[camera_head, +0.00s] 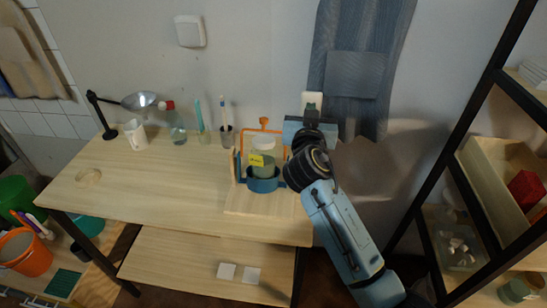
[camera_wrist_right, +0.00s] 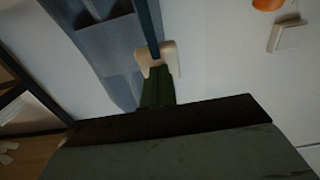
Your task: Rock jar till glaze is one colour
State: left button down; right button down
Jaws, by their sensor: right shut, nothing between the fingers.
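A jar (camera_head: 263,148) with a pale lid and a yellow label stands in a blue cradle (camera_head: 263,185) with an orange frame and knob (camera_head: 264,121), on a wooden board at the table's right end. Greenish contents show beside the label; whether they are one colour I cannot tell. My right gripper (camera_head: 312,103) is beyond and right of the jar, close to the wall, shut and empty. My right wrist covers the cradle's right edge. My left gripper is not in view.
A lamp (camera_head: 138,101), white mug (camera_head: 136,134), bottle (camera_head: 176,125) and brush pot (camera_head: 226,136) stand along the table's back. A blue apron (camera_head: 352,75) hangs behind my right arm. A dark-framed shelf stands at right. The table's middle is clear.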

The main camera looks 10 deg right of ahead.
jog(key=w, duration=0.1)
jog(key=b, duration=0.1)
jog(key=w+f+b, duration=0.1)
jog(key=shift+w+d, duration=0.3)
jog(key=shift+d, duration=0.1)
jog(key=shift+w, duration=0.15)
jog(key=shift+r, duration=0.1)
jog(key=shift+d, duration=0.1)
